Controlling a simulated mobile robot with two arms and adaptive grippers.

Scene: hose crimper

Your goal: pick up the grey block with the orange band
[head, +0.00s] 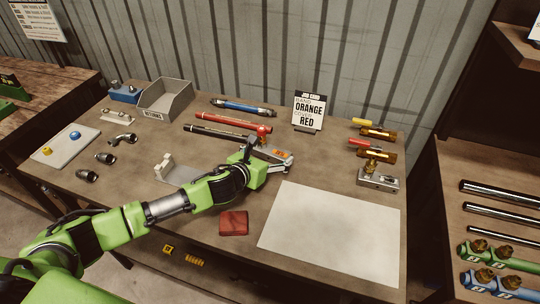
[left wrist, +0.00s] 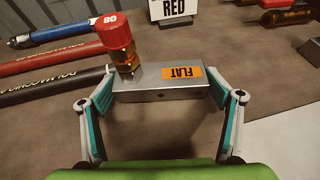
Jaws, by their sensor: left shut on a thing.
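The grey block (left wrist: 158,85) has an orange band marked FLAT (left wrist: 183,77) and spans the gap between my left gripper's fingers (left wrist: 175,92). One finger meets each end of the block. A brass fitting with a red cap (left wrist: 113,30) stands at the block's left end in the left wrist view. In the head view, the block with its orange band (head: 280,154) is at the middle of the bench, partly hidden by my left gripper (head: 272,160). I cannot tell whether the block is raised off the bench. My right gripper is not in view.
Red (head: 232,119) and black hoses (head: 212,132) lie just behind and left. A sign reading ORANGE and RED (head: 308,111) stands at the back. Brass valves (head: 376,154) are at right.

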